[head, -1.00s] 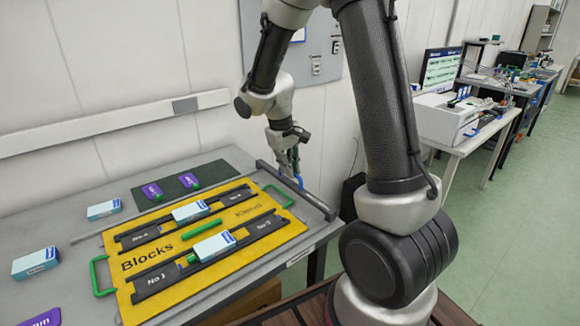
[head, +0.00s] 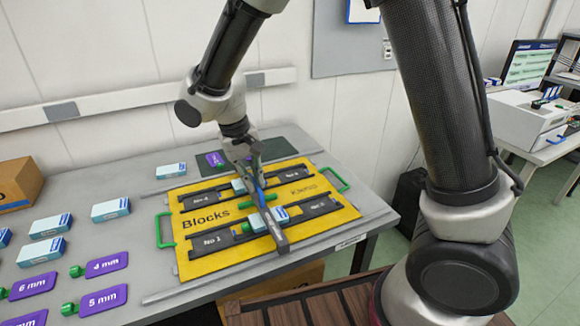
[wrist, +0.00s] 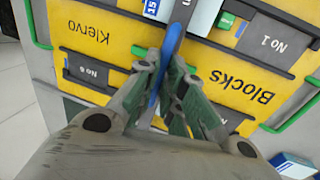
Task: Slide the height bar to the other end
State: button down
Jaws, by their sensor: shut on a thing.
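The height bar (head: 279,238) is a dark grey bar lying across the yellow Blocks board (head: 205,262), around its middle. A blue part (head: 260,198) rises from the bar and also shows in the wrist view (wrist: 172,42). My gripper (head: 257,186) is shut on this blue part from above, with the fingers (wrist: 163,88) on either side of it. The bar crosses near two pale blue-and-white boxes (head: 270,217) in the board's dark tracks. The gripper and bar hide part of the board and the box behind.
Green handles (head: 164,230) stand at both board ends. A grey rail (head: 205,287) runs along the front. Loose boxes (head: 111,209) and purple tags (head: 104,300) lie left. A dark mat (head: 285,149) lies behind. The board's right part is clear of the bar.

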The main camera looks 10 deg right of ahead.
jog(key=s+a, duration=0.2)
jog(key=a, duration=1.2)
jog(key=s+a, duration=0.3)
jog(key=a, duration=1.1)
jog(key=shift+s, duration=0.2)
jog(key=shift+a+r, duration=0.1)
jog(key=c, duration=1.5)
grip_release()
jog(key=r, duration=0.4)
jog(key=a+r, duration=0.1)
jog(key=r, duration=0.2)
jog(key=a+r, duration=0.1)
jog(key=r, duration=0.3)
jog(key=shift+s+a+r, duration=0.15)
jog(key=shift+s+r, duration=0.1)
jog(key=shift+r, duration=0.1)
